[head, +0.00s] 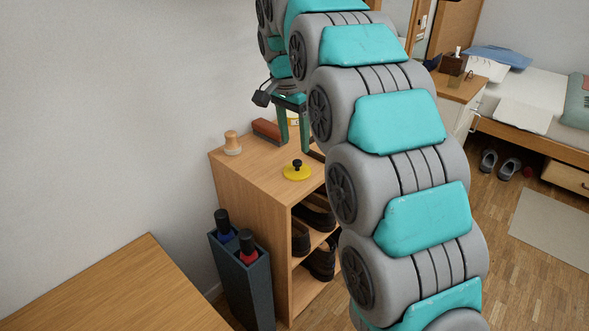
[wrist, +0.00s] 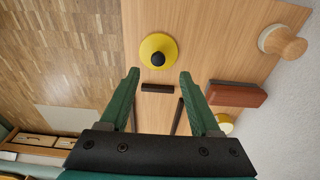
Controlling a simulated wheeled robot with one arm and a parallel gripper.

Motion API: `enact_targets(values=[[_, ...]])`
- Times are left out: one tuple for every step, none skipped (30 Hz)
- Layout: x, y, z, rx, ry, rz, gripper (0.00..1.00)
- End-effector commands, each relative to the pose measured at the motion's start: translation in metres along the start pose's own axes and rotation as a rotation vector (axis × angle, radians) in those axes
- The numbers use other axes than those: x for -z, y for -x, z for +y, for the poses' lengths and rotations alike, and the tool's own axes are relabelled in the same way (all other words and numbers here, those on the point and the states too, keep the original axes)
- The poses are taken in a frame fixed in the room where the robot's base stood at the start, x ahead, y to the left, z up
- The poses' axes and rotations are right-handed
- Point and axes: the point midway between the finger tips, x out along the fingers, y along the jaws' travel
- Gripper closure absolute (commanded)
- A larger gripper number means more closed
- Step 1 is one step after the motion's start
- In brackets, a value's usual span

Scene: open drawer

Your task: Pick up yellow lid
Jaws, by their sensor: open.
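The yellow lid (head: 298,173) is a round disc with a black knob, lying on top of the wooden shelf cabinet (head: 243,167) near its front edge. In the wrist view the lid (wrist: 146,50) is beyond the fingertips, roughly in line with the gap between them. My gripper (wrist: 159,75) has two green fingers spread apart with nothing between them. In the head view my gripper (head: 294,150) is above the cabinet top, behind the lid. My arm hides part of the cabinet's right side.
A wooden knob-shaped object (head: 232,143) and a red-brown block (wrist: 236,94) are on the cabinet top near the wall. A dark strip (wrist: 158,88) and a partly hidden yellow-white round thing (wrist: 225,123) are near my fingers. Shoes (head: 316,215) fill the shelves below.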

Motion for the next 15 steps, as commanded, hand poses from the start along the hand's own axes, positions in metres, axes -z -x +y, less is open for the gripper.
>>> enact_targets(values=[[0.000,-0.004,0.000,-0.001,0.001,-0.001,0.36],[0.000,-0.005,0.000,0.000,0.001,0.000,0.36],[-0.001,-0.006,0.000,-0.001,0.001,-0.001,0.36],[-0.001,-0.007,0.000,-0.001,0.001,-0.001,0.36],[-0.001,-0.009,0.001,-0.001,0.001,-0.001,0.36],[-0.001,-0.011,0.001,-0.002,0.002,-0.002,0.36],[-0.002,-0.013,0.001,-0.004,0.002,-0.003,0.36],[-0.002,-0.016,0.002,-0.004,0.002,-0.003,0.36],[-0.002,-0.019,0.002,-0.004,0.003,-0.003,0.36],[-0.002,-0.022,0.002,-0.003,0.003,-0.003,0.36],[-0.002,-0.025,0.002,-0.002,0.003,-0.002,0.36],[-0.003,-0.031,0.003,-0.003,0.004,-0.002,0.36],[-0.003,-0.035,0.003,-0.005,0.004,-0.002,0.36],[-0.004,-0.039,0.004,-0.007,0.004,-0.003,0.36],[-0.003,-0.045,0.004,-0.007,0.004,-0.003,0.36]])
